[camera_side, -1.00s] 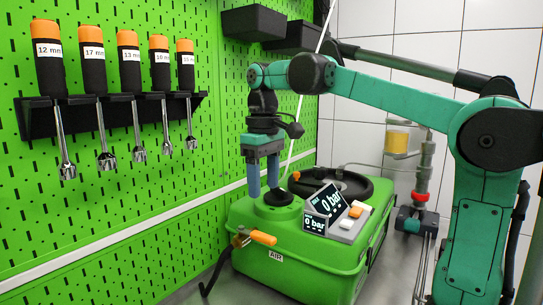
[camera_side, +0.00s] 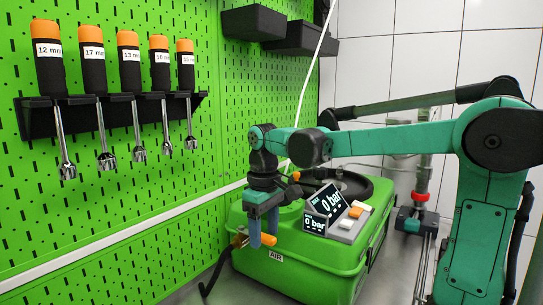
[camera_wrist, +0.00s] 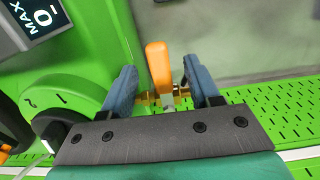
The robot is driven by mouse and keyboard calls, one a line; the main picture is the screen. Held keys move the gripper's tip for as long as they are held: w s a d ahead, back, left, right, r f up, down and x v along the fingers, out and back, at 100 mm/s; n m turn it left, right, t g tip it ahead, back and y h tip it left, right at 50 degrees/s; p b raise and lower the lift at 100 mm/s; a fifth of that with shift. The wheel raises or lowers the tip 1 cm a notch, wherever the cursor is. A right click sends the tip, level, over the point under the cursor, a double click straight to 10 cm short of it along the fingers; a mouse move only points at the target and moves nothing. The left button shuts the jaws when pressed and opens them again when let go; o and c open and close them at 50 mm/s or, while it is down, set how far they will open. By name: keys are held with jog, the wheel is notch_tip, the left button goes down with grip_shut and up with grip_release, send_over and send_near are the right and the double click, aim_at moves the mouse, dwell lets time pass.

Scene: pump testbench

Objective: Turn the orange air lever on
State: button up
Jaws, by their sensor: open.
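The orange air lever (camera_wrist: 159,66) shows in the wrist view, lying between the two blue fingers with gaps on both sides. Its brass valve (camera_wrist: 168,97) sits at the lever's base. In the side view the lever (camera_side: 241,240) is mostly hidden behind the fingers, at the front left of the green pump unit near the AIR label (camera_side: 276,255). My gripper (camera_side: 262,243) is open, its fingers pointing down around the lever. In the wrist view my gripper (camera_wrist: 163,95) straddles the lever; contact with it is not visible.
The pump unit (camera_side: 300,262) carries a display reading 0 bar (camera_side: 326,201) and orange and white buttons (camera_side: 355,211), right of my gripper. A green pegboard (camera_side: 110,220) with several wrenches stands at the left. A black hose (camera_side: 214,273) runs down beside the unit.

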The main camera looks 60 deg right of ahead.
grip_shut()
dwell(1.4)
